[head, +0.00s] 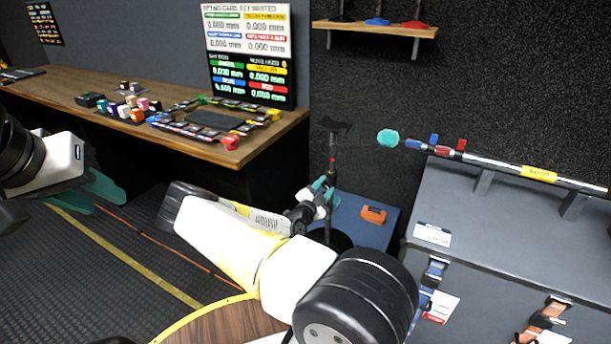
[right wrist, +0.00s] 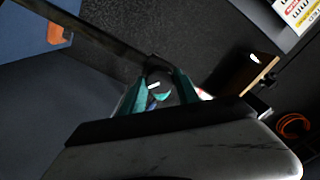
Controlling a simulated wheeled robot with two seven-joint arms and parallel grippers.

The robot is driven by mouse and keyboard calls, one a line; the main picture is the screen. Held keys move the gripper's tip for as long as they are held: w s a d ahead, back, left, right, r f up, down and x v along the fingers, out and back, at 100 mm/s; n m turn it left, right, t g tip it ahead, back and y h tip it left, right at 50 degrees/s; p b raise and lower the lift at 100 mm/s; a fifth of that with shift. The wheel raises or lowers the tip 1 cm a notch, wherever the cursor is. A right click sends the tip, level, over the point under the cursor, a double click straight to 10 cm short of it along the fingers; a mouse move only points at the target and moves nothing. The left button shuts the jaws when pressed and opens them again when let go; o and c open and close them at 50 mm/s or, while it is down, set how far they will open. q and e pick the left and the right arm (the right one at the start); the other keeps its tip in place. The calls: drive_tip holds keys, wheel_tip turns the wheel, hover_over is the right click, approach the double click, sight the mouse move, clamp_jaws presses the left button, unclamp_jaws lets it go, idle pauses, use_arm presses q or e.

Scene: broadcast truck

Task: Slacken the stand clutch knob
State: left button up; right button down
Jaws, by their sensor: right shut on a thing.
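The dark stand (head: 333,150) rises as a thin pole in front of the black wall in the head view, with a wider dark head on top. My right gripper (head: 322,190) reaches the pole at its lower visible part. In the right wrist view its teal fingers (right wrist: 160,84) are shut on a small dark part, which I take to be the clutch knob (right wrist: 157,67). The fingers hide much of the knob, so its turn cannot be read. My left gripper (head: 92,195) is at the far left in the head view, with its teal fingers apart and nothing between them.
A wooden desk (head: 190,148) with a control panel and coloured blocks stands at the back left. A grey case (head: 500,215) carrying a rod (head: 500,166) with a teal end is at right. An orange item (head: 373,214) lies on a blue surface near the stand.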

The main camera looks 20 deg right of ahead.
drive_tip(key=shift+n, duration=0.6)
drive_tip(key=c, duration=0.9)
unclamp_jaws()
drive_tip(key=v, duration=0.8)
